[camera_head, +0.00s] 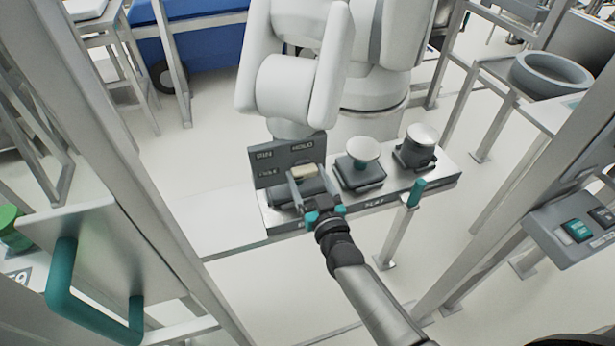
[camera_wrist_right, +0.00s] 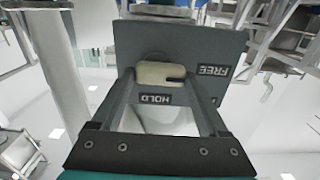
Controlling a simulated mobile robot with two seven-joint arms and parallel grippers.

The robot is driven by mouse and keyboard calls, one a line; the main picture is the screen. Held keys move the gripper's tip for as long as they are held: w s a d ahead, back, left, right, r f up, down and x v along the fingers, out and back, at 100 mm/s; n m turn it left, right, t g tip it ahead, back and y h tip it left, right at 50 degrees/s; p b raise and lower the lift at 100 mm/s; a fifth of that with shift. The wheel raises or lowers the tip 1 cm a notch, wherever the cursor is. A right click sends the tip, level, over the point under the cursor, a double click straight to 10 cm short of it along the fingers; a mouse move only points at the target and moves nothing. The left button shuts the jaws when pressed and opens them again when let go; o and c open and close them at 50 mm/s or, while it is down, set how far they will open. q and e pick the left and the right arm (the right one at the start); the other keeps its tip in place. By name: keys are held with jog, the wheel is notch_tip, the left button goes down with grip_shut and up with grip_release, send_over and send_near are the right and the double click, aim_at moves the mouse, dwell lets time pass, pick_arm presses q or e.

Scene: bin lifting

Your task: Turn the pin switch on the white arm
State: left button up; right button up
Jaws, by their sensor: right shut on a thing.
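The white arm (camera_head: 297,88) stands behind a low grey bench. At its foot a dark plate (camera_head: 262,168) carries lettering, including "PIN" and "HOLD". In the right wrist view the plate (camera_wrist_right: 215,45) shows "HOLD" and "FREE" upside down. The pin switch is a beige knob (camera_head: 309,170) in front of the plate. It also shows in the right wrist view (camera_wrist_right: 155,73), its dark slot pointing right, on the side of "FREE". My right gripper (camera_head: 303,175) is shut on the knob, with one finger on each side. My left gripper is not in view.
Two round-topped knobs (camera_head: 364,150) (camera_head: 422,136) on dark bases stand right of the plate on the bench (camera_head: 440,180). A teal handle (camera_head: 416,192) stands at its front edge. A panel with a teal handle (camera_head: 62,270) is at left, a button box (camera_head: 570,225) at right.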

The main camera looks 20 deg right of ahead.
jog(key=m, duration=0.3)
jog(key=shift+m, duration=0.4)
jog(key=m, duration=0.4)
jog(key=shift+d+m, duration=0.15)
jog(key=shift+m, duration=0.15)
jog(key=m, duration=0.4)
jog(key=shift+d+m+b, duration=0.1)
jog(key=shift+m+b, duration=0.2)
jog(key=shift+b, duration=0.1)
jog(key=m+b, duration=0.1)
jog(key=m, duration=0.3)
jog(key=shift+m, duration=0.3)
jog(key=o, duration=1.2)
jog(key=shift+o, duration=0.2)
jog(key=shift+d, duration=0.1)
jog(key=shift+s, duration=0.1)
